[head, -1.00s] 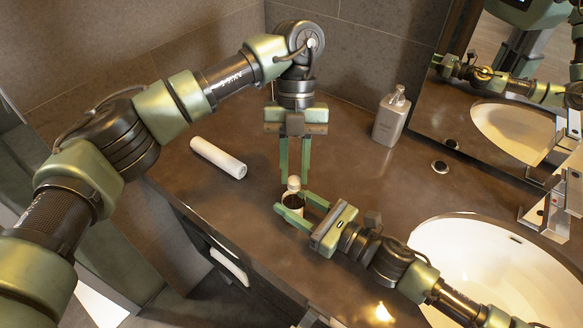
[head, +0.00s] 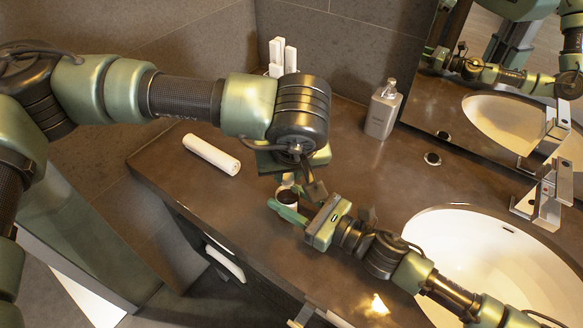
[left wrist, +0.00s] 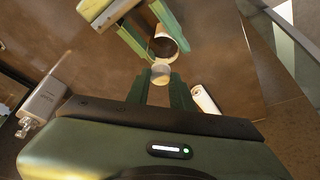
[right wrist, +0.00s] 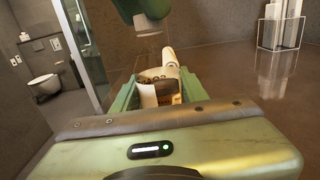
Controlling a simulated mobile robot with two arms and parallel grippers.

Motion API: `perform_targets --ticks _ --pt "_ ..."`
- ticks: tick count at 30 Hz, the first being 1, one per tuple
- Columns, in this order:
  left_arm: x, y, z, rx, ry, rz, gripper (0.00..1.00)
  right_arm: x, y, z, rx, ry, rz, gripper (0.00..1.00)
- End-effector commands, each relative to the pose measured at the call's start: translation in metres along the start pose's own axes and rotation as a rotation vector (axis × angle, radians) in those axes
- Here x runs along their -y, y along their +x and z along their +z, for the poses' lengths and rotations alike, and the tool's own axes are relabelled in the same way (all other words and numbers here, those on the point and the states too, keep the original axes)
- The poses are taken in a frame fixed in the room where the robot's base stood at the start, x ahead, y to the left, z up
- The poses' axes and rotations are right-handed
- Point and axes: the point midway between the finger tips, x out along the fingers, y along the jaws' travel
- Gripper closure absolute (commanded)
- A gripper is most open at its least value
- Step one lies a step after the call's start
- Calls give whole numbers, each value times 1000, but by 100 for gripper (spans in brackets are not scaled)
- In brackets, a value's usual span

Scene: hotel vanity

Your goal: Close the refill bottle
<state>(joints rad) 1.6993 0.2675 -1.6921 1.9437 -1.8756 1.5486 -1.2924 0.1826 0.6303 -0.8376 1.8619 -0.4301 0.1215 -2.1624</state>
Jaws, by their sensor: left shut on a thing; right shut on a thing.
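The refill bottle (head: 288,198) is a small white container with a dark mouth. My right gripper (head: 291,209) is shut around it over the counter. The right wrist view shows the bottle (right wrist: 149,96) between the fingers. A small round white cap (head: 287,180) is above the bottle in the head view. In the left wrist view the cap (left wrist: 160,73) is at the tips of my left gripper (left wrist: 160,86), which is shut on it. The cap is close to the bottle's dark opening (left wrist: 162,47); whether they touch is unclear. My left wrist hides most of the left gripper in the head view.
A white roll (head: 211,154) lies on the brown counter to the left. A soap dispenser (head: 384,110) stands at the back right, and a white sink (head: 480,260) is at right. White upright items (head: 283,55) stand at the back. The counter behind the bottle is mostly clear.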

Motion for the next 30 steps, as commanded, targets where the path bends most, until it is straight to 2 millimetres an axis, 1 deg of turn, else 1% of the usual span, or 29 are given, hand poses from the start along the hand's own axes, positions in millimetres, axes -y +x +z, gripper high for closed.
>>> perform_targets --ticks 1,3,6,7,11,12,14,15,25,28,30 --pt "4 1 -2 -2 96 42 100 -1 0 1 2 -1 3 100" --pt "5 1 -2 1 236 102 100 -1 0 1 2 -2 3 100" --pt "6 1 -2 2 393 167 100 -1 0 1 2 -2 3 100" --pt "6 1 -2 2 429 183 100 -1 0 1 2 -2 3 100" --pt "4 1 -2 2 431 180 100 -1 0 1 2 -2 3 100" --pt "4 1 -2 2 430 180 75 -1 0 1 2 -2 3 100" --pt "4 1 -2 3 430 179 58 -1 0 1 2 -3 3 100" --pt "4 1 -2 3 430 179 52 -1 0 1 2 -2 3 100" --pt "4 -1 -1 4 429 179 52 0 0 1 2 -1 1 100" --pt "5 -8 -2 3 429 180 52 0 0 1 2 -1 1 100" --pt "7 -19 -3 2 429 179 52 0 0 1 2 -1 1 100"
